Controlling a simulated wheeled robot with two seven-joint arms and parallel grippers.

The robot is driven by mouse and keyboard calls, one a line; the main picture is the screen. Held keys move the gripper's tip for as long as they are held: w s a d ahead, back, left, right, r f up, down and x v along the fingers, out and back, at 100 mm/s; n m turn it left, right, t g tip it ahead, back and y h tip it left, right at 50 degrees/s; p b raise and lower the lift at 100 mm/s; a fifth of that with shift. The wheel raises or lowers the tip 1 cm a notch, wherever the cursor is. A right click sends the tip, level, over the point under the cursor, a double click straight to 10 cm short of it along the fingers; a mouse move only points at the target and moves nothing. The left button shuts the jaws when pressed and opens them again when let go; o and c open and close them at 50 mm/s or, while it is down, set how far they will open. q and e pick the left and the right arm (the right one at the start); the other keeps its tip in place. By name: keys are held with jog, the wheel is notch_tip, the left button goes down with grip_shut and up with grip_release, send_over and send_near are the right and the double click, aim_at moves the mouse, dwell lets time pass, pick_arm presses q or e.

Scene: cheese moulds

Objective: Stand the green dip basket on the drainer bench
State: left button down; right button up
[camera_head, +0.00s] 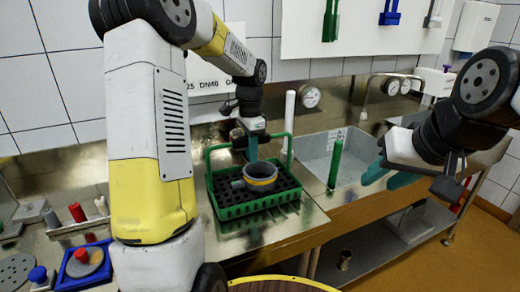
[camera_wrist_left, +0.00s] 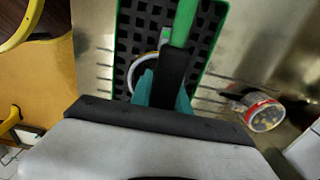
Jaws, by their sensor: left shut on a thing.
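The green dip basket (camera_head: 229,214), with a dark grid inside, is upright over the metal bench (camera_head: 262,247) left of the sink. I cannot tell whether its bottom touches the metal. My left gripper (camera_head: 252,155) is above the basket and shut on its green handle bar, which also shows in the left wrist view (camera_wrist_left: 185,24). A grey round mould (camera_head: 260,176) with a yellow band sits in the basket; the gripper hides part of it. My right gripper (camera_head: 390,176) is open and empty, over the right side of the sink.
The sink (camera_head: 318,157) lies right of the basket, with a green upright rod (camera_head: 335,163) at its front edge. At the left are a blue tray (camera_head: 84,266) and a rack of colored pegs (camera_head: 80,226). The left wrist view shows a red-banded clear cylinder (camera_wrist_left: 264,114).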

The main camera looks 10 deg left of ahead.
pick_arm(q)
jog(key=c, duration=1.3)
grip_release()
jog(key=shift+f, duration=0.1)
jog(key=shift+o, duration=0.2)
